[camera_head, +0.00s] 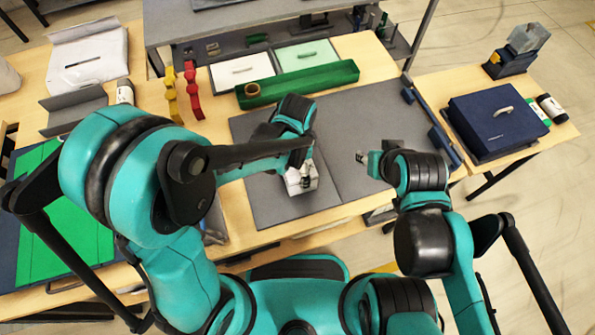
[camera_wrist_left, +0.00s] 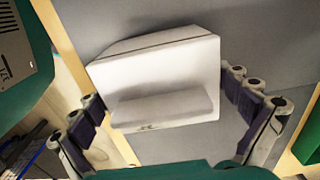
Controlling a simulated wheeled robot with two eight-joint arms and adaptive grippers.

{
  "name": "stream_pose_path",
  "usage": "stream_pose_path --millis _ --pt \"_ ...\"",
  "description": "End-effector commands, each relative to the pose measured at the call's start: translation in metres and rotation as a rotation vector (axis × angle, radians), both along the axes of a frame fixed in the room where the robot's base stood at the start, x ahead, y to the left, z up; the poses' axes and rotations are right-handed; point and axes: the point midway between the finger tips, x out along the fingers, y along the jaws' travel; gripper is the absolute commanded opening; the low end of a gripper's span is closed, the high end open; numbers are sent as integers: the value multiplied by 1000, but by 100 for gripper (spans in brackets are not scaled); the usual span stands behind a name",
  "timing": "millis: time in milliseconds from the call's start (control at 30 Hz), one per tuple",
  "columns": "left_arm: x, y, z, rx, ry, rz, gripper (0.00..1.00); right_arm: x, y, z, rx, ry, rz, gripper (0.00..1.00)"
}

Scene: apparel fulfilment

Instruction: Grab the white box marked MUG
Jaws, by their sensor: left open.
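A white box (camera_head: 308,184) lies on the grey mat in front of me, partly hidden under my left gripper (camera_head: 300,178) in the head view. In the left wrist view the white box (camera_wrist_left: 165,70) sits between the two spread finger sets of my left gripper (camera_wrist_left: 170,120), with a gap visible on the right side. No MUG lettering is legible; only a small dark mark shows at its lower edge. My right gripper (camera_head: 368,159) hangs over the right part of the mat, apart from the box; its opening is unclear.
The grey mat (camera_head: 350,120) is mostly clear to the right of the box. A green tray (camera_head: 320,83) with a tan roll lies behind it. Red (camera_head: 190,92) and yellow (camera_head: 171,98) pieces stand back left. A dark blue case (camera_head: 497,120) lies on the right table.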

Motion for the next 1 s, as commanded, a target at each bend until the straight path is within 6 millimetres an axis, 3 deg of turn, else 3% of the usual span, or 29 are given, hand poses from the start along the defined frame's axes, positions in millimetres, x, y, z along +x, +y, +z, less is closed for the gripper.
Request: stream_pose_path --millis 233,433,767,1000 --pt "0 0 -5 0 0 0 100 0 0 -2 0 0 0 40" --pt "0 0 -5 0 0 1 53 0 0 -2 0 0 0 40" --pt "1 -1 1 0 0 1 52 0 0 3 0 0 0 40" --pt "7 -6 38 0 0 7 52 0 0 31 0 0 0 40"
